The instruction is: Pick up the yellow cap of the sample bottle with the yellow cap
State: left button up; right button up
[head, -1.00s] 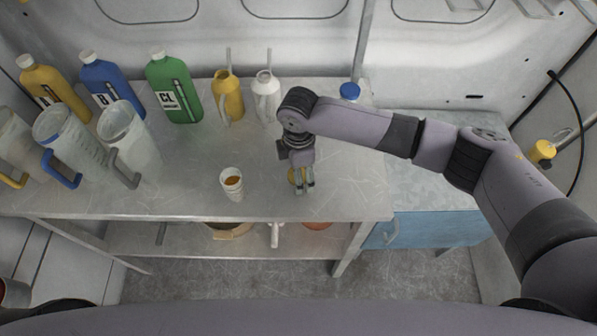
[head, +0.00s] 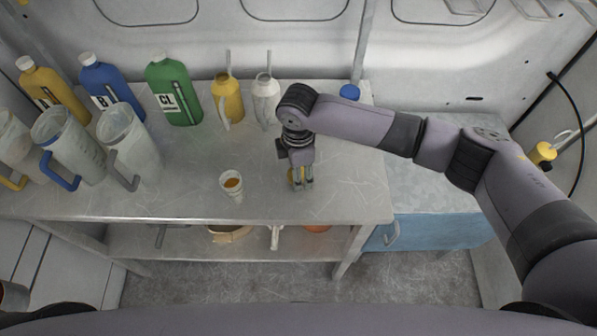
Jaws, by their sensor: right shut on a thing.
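My right gripper (head: 301,184) points down at the bench top, right of the sample cup. It is shut on the yellow cap (head: 292,175), of which only a sliver shows beside the fingers. An open sample bottle (head: 231,185) with amber liquid stands upright on the bench to the left of the gripper, apart from it. Whether the cap touches the bench is hard to tell. A blue cap (head: 350,92) shows at the back of the bench, behind my right arm. My left gripper is not in view.
Yellow, blue and green jugs (head: 173,88) stand at the back left, with clear measuring pitchers (head: 131,150) in front. A yellow oil can (head: 228,100) and a white one (head: 265,100) stand behind the gripper. The bench front (head: 200,214) is clear.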

notch_tip(320, 180, up, 19)
jog(key=b, duration=0.3)
jog(key=shift+b, duration=0.3)
